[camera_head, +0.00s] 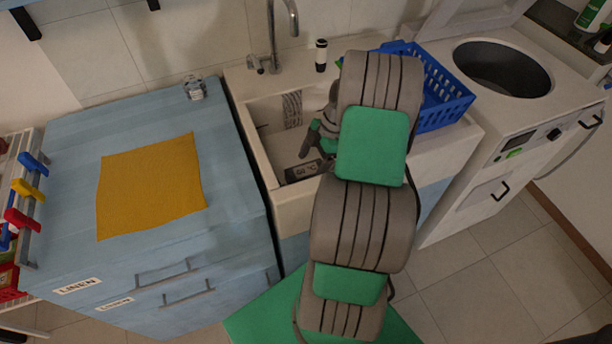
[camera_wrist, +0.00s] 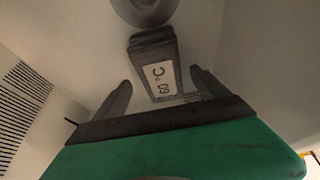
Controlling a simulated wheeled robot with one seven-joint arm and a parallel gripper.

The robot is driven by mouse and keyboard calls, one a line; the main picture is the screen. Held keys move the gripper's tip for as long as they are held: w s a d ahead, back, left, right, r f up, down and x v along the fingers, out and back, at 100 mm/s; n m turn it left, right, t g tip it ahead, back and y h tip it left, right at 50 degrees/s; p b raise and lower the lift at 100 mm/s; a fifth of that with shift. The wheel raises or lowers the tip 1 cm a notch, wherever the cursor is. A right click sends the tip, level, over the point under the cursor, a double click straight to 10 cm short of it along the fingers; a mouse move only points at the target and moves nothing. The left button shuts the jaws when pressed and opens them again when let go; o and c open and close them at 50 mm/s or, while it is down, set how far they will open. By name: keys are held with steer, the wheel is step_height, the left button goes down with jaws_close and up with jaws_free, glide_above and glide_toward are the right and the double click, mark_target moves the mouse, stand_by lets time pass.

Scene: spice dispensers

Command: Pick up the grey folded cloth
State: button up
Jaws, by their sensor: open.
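The grey folded cloth (camera_head: 301,171) lies on the floor of the white sink, near its front wall. It is dark grey and bears a pale label with dark "°C" lettering. In the wrist view, the cloth (camera_wrist: 150,46) is straight ahead, its label between the two fingers in the picture. My gripper (camera_head: 311,142) is inside the sink, just above the cloth in the head view. In the wrist view, my gripper (camera_wrist: 160,80) is open with nothing held. I cannot tell the exact gap to the cloth. My arm hides the right part of the sink.
The sink (camera_head: 292,207) has walls close around my gripper, with a ribbed panel (camera_head: 292,108) at its back. A tap (camera_head: 273,35) stands behind. A blue basket (camera_head: 447,95) is at right. A yellow cloth (camera_head: 150,187) lies on the blue cabinet (camera_head: 228,150) at left.

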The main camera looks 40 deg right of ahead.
mark_target(308, 170)
steer(key=x, duration=0.3)
steer(key=shift+a+f, duration=0.25)
steer(key=shift+f, duration=0.1)
steer(key=shift+s, duration=0.1)
steer(key=shift+c, duration=0.5)
steer(key=c, duration=1.4)
steer(key=shift+r, duration=0.1)
steer(key=shift+c, duration=0.2)
